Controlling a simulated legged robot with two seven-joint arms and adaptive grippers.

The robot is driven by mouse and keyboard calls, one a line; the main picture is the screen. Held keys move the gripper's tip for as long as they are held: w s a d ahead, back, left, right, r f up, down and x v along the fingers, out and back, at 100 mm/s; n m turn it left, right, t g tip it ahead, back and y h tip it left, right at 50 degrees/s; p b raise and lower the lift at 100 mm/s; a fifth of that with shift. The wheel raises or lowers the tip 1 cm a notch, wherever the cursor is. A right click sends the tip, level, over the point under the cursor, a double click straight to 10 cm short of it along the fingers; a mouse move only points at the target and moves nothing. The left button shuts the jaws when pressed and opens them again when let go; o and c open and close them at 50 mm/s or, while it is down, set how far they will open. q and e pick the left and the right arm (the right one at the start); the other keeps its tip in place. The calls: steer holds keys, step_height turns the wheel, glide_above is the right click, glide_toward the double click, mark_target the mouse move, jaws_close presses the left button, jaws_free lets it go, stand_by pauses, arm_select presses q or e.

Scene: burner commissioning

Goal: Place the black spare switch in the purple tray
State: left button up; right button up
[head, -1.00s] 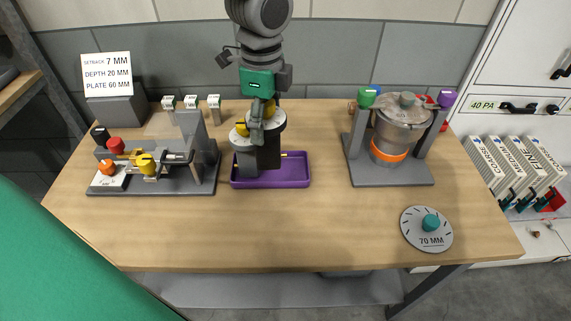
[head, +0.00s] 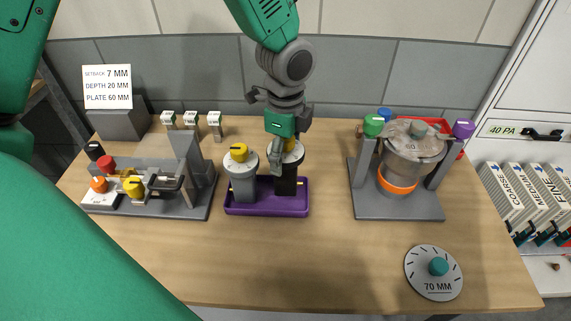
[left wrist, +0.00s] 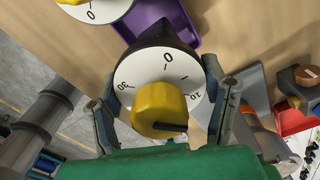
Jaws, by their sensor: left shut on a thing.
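The black spare switch (head: 286,186) has a black body, a white dial and a yellow knob. My left gripper (head: 287,150) comes down from above and is shut on it. In the left wrist view the dial (left wrist: 180,72) sits between both fingers. The switch is upright over the right half of the purple tray (head: 265,209), its lower end within the tray's outline. I cannot tell whether it touches the tray floor. A grey switch (head: 243,184) with a yellow knob stands in the tray's left half, close beside it. My right gripper is not in view.
A grey fixture (head: 195,192) with coloured knobs stands left of the tray. A grey stand with a metal pot (head: 412,150) is at the right. A round 70 MM dial plate (head: 425,284) lies at front right. Table in front of the tray is clear.

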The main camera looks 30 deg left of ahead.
arm_select(q)
step_height(320, 180, down, 4)
steer(key=shift+r, duration=0.15)
steer(key=o, duration=1.7)
step_height(320, 180, up, 12)
steer(key=shift+r, duration=0.1)
